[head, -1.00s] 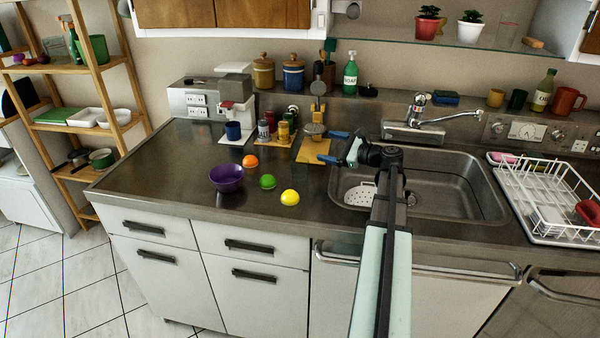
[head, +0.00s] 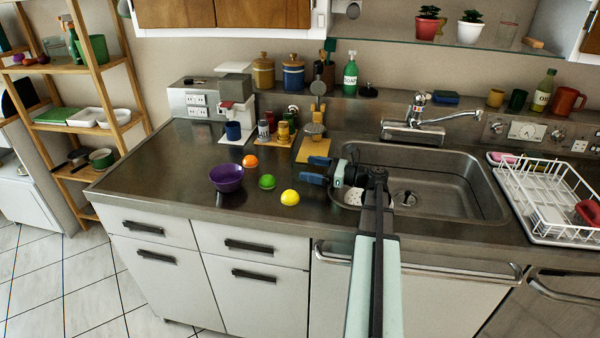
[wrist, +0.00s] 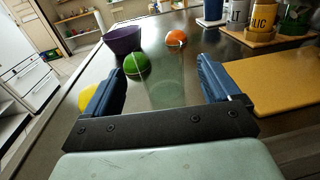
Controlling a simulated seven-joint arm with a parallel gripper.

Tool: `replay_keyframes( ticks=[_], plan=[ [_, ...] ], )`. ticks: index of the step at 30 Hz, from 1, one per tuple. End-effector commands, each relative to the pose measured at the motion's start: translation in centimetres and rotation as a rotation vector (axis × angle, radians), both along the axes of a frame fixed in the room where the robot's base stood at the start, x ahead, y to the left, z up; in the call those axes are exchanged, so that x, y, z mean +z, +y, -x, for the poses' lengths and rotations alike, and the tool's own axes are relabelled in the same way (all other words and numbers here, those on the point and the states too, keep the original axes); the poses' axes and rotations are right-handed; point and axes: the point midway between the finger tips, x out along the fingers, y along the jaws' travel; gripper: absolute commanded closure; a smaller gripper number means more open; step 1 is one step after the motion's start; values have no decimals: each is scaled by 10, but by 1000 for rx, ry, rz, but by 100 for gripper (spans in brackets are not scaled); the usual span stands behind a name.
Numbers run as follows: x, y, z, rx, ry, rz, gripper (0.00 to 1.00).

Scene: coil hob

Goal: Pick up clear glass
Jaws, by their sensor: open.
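A clear glass (wrist: 158,85) stands on the counter in the wrist view, faint and see-through. It is between my gripper's two blue fingers, with a gap on each side. My gripper (head: 310,170) is open, low over the counter left of the sink in the head view. It also shows in the wrist view (wrist: 160,72). In the head view I cannot clearly make out the glass near the fingers. Another clear glass (head: 507,35) stands on the wall shelf at upper right.
A green ball (head: 267,182), an orange ball (head: 250,161), a yellow ball (head: 290,197) and a purple bowl (head: 227,179) are left of my gripper. A yellow board (head: 316,147) lies behind it. The sink (head: 440,208) is to the right. The counter's left end is clear.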

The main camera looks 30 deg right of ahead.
Motion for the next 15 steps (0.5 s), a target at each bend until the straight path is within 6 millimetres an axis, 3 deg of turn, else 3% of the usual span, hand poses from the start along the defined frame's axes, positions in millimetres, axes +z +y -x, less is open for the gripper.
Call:
replay_keyframes(
  ticks=[8, 15],
  plan=[
    [0, 7, -9, 1, -1, 1, 10],
    [0, 25, -30, 3, -1, 1, 10]
  ],
)
